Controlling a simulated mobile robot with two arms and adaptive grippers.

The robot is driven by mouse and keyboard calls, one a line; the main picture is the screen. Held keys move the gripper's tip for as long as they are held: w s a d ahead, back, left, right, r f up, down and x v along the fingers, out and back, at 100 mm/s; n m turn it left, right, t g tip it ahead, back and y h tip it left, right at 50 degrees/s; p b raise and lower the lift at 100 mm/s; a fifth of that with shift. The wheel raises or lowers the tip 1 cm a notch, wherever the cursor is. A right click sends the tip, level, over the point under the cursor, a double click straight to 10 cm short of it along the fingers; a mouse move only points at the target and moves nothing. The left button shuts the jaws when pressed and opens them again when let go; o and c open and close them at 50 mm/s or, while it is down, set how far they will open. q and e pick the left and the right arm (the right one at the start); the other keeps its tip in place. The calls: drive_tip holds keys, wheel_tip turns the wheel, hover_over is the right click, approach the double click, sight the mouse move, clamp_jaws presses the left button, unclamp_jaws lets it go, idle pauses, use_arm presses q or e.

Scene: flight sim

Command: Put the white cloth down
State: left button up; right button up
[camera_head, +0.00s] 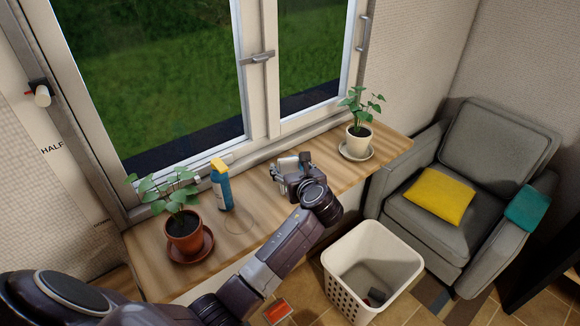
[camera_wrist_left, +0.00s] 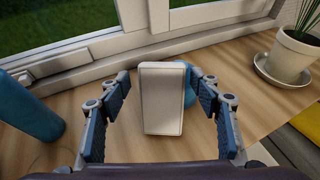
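In the head view my left gripper (camera_head: 290,166) is at the sill's window side, between the blue bottle and the white-potted plant, and mostly hides the cloth. My right gripper is not in view.
The wooden sill (camera_head: 262,208) also holds a blue spray bottle (camera_head: 221,188), a plant in a terracotta pot (camera_head: 184,232) and a plant in a white pot (camera_head: 358,140). A blue rounded thing (camera_wrist_left: 190,88) is partly hidden behind the slab. A white basket (camera_head: 372,262) stands below.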

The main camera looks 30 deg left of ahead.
use_arm(q)
drive_tip(key=shift+r, duration=0.2)
drive_tip(key=b+v, duration=0.1)
drive_tip(key=v, duration=1.1)
